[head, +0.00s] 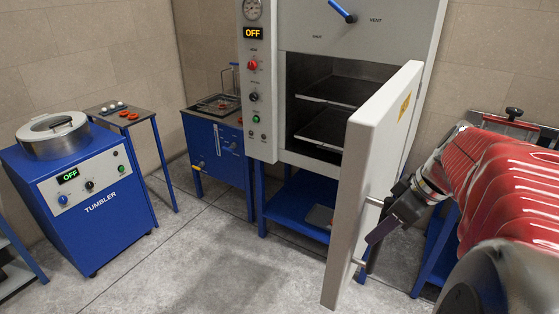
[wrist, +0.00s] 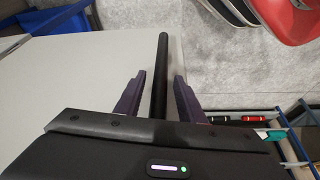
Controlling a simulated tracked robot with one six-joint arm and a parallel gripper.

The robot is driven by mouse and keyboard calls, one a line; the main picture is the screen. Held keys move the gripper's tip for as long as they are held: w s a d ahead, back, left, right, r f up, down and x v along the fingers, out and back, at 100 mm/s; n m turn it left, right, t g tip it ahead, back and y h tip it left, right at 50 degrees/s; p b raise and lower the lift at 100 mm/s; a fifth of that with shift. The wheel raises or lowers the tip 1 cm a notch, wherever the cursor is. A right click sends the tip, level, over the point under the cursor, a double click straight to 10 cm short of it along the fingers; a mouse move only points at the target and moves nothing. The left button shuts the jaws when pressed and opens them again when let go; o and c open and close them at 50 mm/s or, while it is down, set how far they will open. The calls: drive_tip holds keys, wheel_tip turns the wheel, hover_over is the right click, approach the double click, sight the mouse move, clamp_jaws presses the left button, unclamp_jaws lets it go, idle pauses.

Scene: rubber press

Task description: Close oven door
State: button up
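The oven door (head: 365,170) is a thick pale grey slab. It stands wide open, swung out from the oven (head: 310,145), whose dark chamber with shelves shows. The door's bar handle (wrist: 162,45) runs up the middle of the wrist view; its mounting post (head: 375,202) shows in the head view. My gripper (head: 376,238) is at the handle on the door's right side. In the wrist view my gripper (wrist: 159,75) is open, with one finger on each side of the bar. Gaps show between bar and fingers. Part of the handle is hidden by my gripper in the head view.
The blue tumbler (head: 85,205) stands at the left, with a small table (head: 125,112) behind it. A blue bath unit (head: 215,145) stands left of the oven. A blue-framed bench (head: 440,235) is at the right, behind my arm. The floor in front of the oven is clear.

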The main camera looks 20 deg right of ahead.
drive_tip(key=shift+c, duration=0.6)
clamp_jaws()
drive_tip(key=shift+w+a, duration=0.1)
drive_tip(key=shift+a, duration=0.05)
